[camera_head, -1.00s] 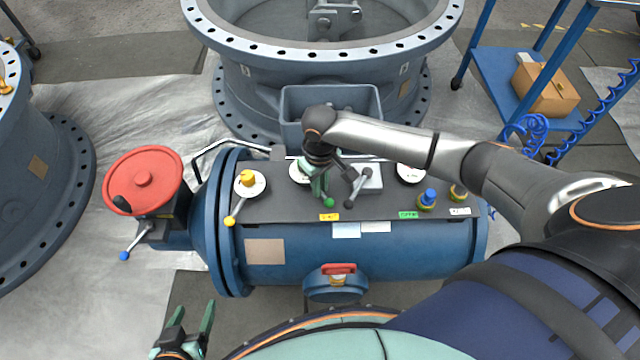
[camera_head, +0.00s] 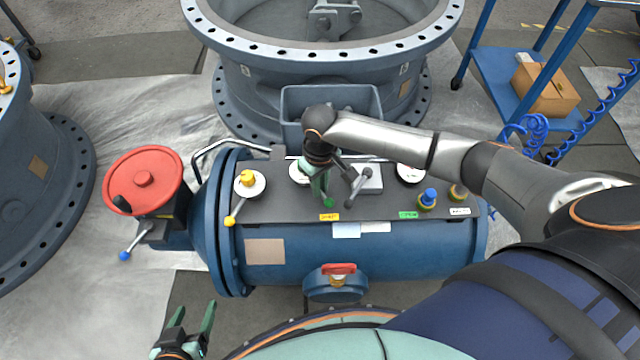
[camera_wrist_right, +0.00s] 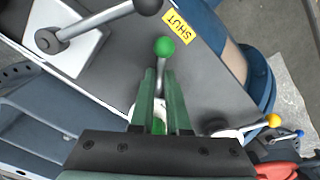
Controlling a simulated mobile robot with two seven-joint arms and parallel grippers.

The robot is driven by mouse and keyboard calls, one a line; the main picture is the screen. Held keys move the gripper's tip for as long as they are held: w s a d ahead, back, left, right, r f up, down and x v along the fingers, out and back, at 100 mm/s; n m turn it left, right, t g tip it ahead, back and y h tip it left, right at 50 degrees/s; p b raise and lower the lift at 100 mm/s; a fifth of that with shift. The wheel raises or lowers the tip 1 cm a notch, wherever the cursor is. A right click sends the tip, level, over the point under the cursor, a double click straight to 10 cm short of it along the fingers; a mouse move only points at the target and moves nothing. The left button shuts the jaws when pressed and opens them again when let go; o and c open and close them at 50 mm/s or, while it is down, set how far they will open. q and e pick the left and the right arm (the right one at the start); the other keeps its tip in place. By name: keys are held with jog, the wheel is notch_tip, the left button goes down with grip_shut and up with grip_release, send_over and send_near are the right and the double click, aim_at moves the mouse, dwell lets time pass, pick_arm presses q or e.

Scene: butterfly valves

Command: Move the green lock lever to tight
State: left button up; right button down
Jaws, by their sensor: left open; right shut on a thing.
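The green lock lever shows its round green knob (camera_head: 328,203) near the yellow label in the head view. In the right wrist view its knob (camera_wrist_right: 165,47) stands just beyond my fingertips, with the grey rod running back between them. My right gripper (camera_head: 318,186) is over the panel, and in the right wrist view its green fingers (camera_wrist_right: 160,84) are shut on the lever's rod. The lever's base is mostly hidden by the gripper. My left gripper (camera_head: 191,322) is open and empty at the lower left of the head view.
A black-knobbed lever (camera_head: 359,187) stands close right of my right gripper. A yellow-knobbed lever (camera_head: 232,212) is to the left. The yellow label (camera_wrist_right: 178,34) reads SHUT. A red handwheel (camera_head: 145,178) and a blue-knobbed lever (camera_head: 128,252) are at the left end.

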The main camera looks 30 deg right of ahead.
pick_arm(q)
jog(key=shift+r, duration=0.2)
jog(key=shift+w+r+p, duration=0.1)
jog(key=shift+r+p, duration=0.15)
jog(key=shift+p, duration=0.15)
pick_arm(e)
jog(key=shift+a, duration=0.1)
